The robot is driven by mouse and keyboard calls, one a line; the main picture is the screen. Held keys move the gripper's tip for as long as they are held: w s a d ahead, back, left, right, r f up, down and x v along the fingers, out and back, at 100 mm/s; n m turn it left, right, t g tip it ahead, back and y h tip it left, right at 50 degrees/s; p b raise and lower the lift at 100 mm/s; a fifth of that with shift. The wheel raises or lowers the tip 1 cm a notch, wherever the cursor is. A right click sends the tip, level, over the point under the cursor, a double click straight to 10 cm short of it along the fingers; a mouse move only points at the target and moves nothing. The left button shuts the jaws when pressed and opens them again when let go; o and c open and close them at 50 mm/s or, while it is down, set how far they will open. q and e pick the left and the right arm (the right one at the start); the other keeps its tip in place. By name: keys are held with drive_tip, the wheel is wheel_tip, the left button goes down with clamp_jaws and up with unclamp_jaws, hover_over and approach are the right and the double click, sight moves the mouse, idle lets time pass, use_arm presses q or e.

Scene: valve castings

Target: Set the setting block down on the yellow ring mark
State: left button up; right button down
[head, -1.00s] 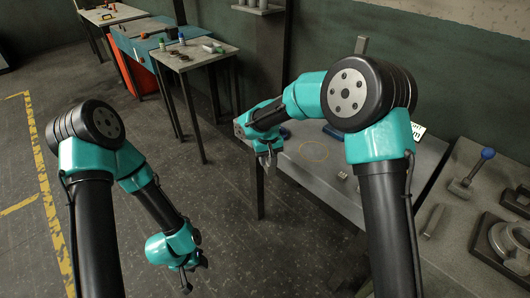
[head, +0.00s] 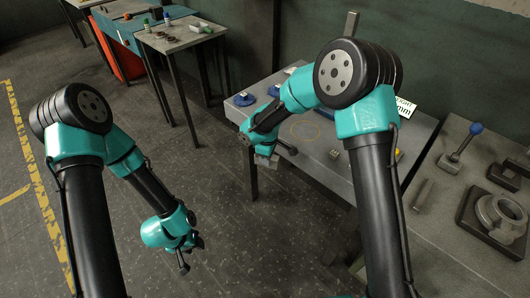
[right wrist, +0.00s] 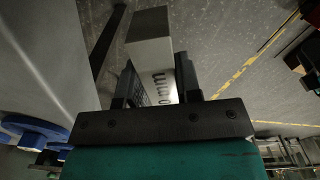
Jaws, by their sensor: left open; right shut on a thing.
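The setting block (right wrist: 150,50) is a pale grey bar with dark "mm" lettering on one face. In the right wrist view it sits between the two dark fingers of my right gripper (right wrist: 158,85), which is shut on it. In the head view the block (head: 267,161) hangs under my right gripper (head: 264,151), at the front edge of the grey table. The yellow ring mark (head: 305,138) is a thin circle on the tabletop, up and to the right of the block and apart from it. My left gripper (head: 187,255) is open and empty over the floor.
The grey table (head: 325,160) carries blue round items (head: 244,99) near its left end and a white lettered card (head: 405,107) at the right. A side bench (head: 440,210) holds a blue-knobbed lever (head: 475,129) and a casting (head: 498,215).

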drive_tip(key=shift+f, duration=0.2)
idle(0.6)
drive_tip(key=shift+w+d+f+m, duration=0.15)
drive_tip(key=shift+f+m, duration=0.15)
drive_tip(key=shift+f, duration=0.15)
wheel_tip(320, 180, down, 13)
drive_tip(key=d+m, duration=0.2)
drive_tip(key=m, duration=1)
drive_tip(key=shift+f+m, duration=0.15)
drive_tip(key=shift+m, duration=0.25)
